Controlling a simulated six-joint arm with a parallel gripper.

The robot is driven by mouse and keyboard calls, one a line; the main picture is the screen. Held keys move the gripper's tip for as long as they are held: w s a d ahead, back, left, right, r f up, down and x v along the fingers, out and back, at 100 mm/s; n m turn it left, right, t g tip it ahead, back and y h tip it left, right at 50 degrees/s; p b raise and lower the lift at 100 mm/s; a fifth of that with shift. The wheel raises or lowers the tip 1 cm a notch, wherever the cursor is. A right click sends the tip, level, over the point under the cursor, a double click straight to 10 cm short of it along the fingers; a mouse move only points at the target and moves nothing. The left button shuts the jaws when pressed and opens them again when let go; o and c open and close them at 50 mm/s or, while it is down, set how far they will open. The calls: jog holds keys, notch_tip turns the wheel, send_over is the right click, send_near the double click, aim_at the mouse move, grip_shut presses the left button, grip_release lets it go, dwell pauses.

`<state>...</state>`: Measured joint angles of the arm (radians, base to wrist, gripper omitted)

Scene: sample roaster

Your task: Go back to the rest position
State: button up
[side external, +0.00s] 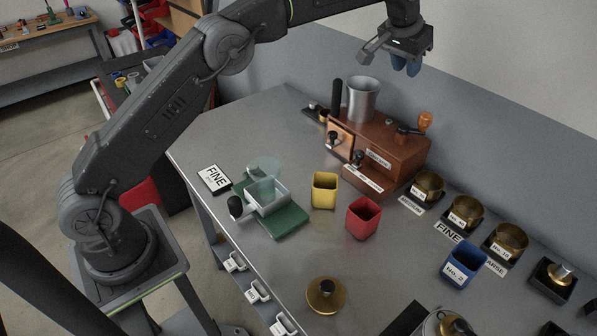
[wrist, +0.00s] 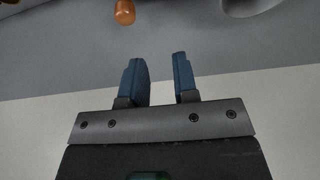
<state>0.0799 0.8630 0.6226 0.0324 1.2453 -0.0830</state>
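My gripper (side external: 406,66) hangs high in the air above the back of the bench, near the wall and above the brown roaster (side external: 379,150). In the wrist view its two blue fingers (wrist: 161,80) stand apart with nothing between them. The roaster carries a steel cup-shaped hopper (side external: 362,100) and an orange-knobbed handle (side external: 424,121). The orange knob also shows at the top of the wrist view (wrist: 124,12). My gripper touches nothing.
On the bench (side external: 300,270) stand a yellow cup (side external: 324,191), a red cup (side external: 362,217), a blue cup (side external: 461,264) and several brass cups along the wall. A brass lid (side external: 326,295) lies near the front.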

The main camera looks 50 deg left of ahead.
jog(key=s+a+r, duration=0.2)
jog(key=s+r, duration=0.3)
jog(key=s, duration=0.5)
jog(key=s+a+r, duration=0.1)
jog(key=s+r, duration=0.4)
jog(key=s, duration=0.5)
jog(key=s+f, duration=0.5)
jog(key=s, duration=0.7)
jog(key=s+a+f, duration=0.1)
jog(key=s+f, duration=0.5)
jog(key=s, duration=0.5)
jog(key=shift+s+a+t, duration=0.3)
jog(key=shift+s+t, duration=0.1)
jog(key=shift+o, duration=0.5)
